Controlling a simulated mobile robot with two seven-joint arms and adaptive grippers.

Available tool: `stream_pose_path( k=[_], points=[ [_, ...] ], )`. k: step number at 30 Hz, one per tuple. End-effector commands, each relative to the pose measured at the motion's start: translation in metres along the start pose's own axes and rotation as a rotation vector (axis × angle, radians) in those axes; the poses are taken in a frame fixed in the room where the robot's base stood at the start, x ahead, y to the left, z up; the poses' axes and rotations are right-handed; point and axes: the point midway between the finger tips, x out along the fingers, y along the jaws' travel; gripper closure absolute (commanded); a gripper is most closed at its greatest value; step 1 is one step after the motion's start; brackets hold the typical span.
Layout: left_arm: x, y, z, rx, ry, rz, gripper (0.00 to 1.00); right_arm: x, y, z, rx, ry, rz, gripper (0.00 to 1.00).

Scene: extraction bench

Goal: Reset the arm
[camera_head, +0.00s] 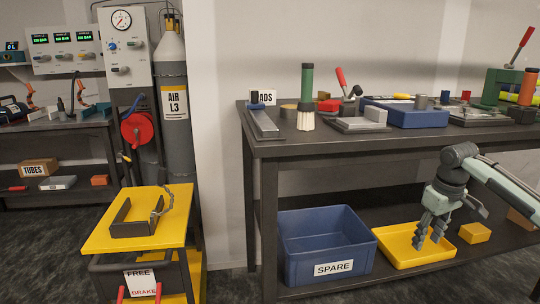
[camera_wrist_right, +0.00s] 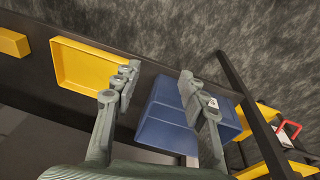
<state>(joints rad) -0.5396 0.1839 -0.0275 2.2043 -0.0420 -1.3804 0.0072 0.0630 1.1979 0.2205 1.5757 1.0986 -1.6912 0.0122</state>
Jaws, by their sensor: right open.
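My right arm comes in from the right in the head view. My right gripper (camera_head: 432,232) hangs in front of the bench, fingers pointing down, and overlaps the yellow tray (camera_head: 390,240) in the picture. The gripper also shows in the right wrist view (camera_wrist_right: 160,92), with its two fingers spread apart and nothing between them. Beyond the fingers there are the yellow tray (camera_wrist_right: 85,78) and the blue bin (camera_wrist_right: 165,128). My left gripper is in neither view.
The blue SPARE bin (camera_head: 300,228) and a yellow block (camera_head: 474,233) are on the lower shelf. A yellow cart (camera_head: 100,236) stands at left. Floor shows between cart and bench.

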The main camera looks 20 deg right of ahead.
Motion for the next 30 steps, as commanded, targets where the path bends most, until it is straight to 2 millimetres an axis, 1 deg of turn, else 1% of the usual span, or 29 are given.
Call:
stream_pose_path(
  k=[1,2,3,5,6,8,9,11,12,14,15,18,21,25,30],
  points=[
    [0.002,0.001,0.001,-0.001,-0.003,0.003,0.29,0.039,-0.021,0.013,-0.027,-0.021,-0.001,0.57],
    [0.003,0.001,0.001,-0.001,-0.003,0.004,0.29,0.059,-0.032,0.020,-0.041,-0.028,0.006,0.57],
    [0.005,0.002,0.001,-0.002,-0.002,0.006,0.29,0.084,-0.047,0.030,-0.061,-0.035,0.013,0.57],
    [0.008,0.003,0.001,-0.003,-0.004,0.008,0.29,0.119,-0.072,0.047,-0.091,-0.042,0.022,0.57],
    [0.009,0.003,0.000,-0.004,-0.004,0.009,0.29,0.140,-0.090,0.059,-0.111,-0.042,0.027,0.57],
    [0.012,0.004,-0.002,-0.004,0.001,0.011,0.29,0.170,-0.119,0.079,-0.142,-0.040,0.030,0.57],
    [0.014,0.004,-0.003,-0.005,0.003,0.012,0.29,0.187,-0.141,0.094,-0.161,-0.034,0.031,0.57],
    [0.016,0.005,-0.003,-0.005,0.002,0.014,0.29,0.209,-0.175,0.116,-0.188,-0.021,0.029,0.57],
    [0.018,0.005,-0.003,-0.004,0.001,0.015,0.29,0.221,-0.198,0.131,-0.203,-0.009,0.027,0.57],
    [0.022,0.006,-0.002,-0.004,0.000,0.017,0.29,0.233,-0.233,0.153,-0.222,0.014,0.023,0.57],
    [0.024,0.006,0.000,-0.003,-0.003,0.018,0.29,0.238,-0.255,0.166,-0.231,0.030,0.021,0.57],
    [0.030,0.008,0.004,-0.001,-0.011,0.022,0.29,0.241,-0.301,0.191,-0.240,0.075,0.019,0.57],
    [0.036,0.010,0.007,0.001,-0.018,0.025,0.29,0.237,-0.330,0.205,-0.240,0.111,0.023,0.57],
    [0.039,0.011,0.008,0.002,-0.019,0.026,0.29,0.233,-0.344,0.212,-0.237,0.133,0.029,0.57],
    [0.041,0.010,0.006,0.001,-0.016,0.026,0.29,0.232,-0.346,0.212,-0.238,0.137,0.032,0.57]
  ],
)
